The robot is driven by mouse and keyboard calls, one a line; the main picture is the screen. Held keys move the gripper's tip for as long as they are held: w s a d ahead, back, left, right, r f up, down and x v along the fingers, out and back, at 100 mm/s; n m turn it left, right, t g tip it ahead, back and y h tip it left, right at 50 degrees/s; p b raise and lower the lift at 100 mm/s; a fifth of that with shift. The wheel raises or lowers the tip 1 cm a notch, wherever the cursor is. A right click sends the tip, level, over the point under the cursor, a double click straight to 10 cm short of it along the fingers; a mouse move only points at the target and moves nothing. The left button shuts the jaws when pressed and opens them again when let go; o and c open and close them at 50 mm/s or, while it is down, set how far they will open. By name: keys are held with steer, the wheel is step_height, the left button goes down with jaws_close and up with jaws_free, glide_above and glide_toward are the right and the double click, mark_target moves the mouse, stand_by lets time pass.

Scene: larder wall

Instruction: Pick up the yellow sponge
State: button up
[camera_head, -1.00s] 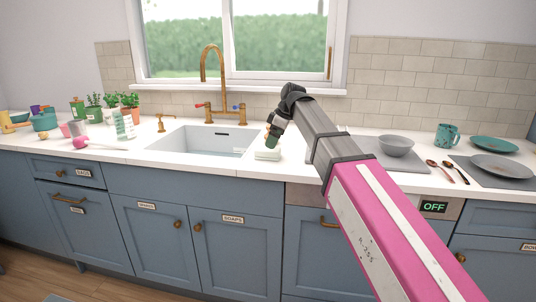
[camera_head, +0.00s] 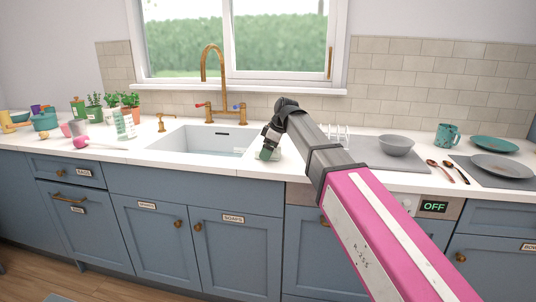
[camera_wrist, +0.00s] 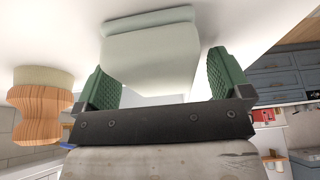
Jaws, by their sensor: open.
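No clearly yellow sponge shows in either view. My gripper (camera_head: 267,153) is low over the counter just right of the sink, with its green fingers pointing down. In the wrist view my gripper (camera_wrist: 157,62) is open, with one green finger on each side of a pale grey-green, rounded block or dish (camera_wrist: 150,30). I cannot tell whether the fingers touch it. In the head view my gripper mostly hides this pale thing.
A wooden piece with a pale top (camera_wrist: 42,105) stands close beside the left finger in the wrist view. The sink (camera_head: 200,140) and brass tap (camera_head: 213,75) are left of my gripper. A white rack (camera_head: 337,132) and grey bowl (camera_head: 396,145) are to the right.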

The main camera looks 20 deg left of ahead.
steer(key=shift+f, duration=0.1)
steer(key=c, duration=1.1)
steer(key=shift+o, duration=0.2)
steer(key=shift+r, duration=0.65)
step_height(320, 180, up, 3)
steer(key=shift+w+f, duration=0.1)
steer(key=shift+f, duration=0.05)
steer(key=s+a+r, duration=0.6)
steer(key=s+r, duration=0.1)
steer(key=s, duration=0.3)
steer(key=shift+s+r, duration=0.15)
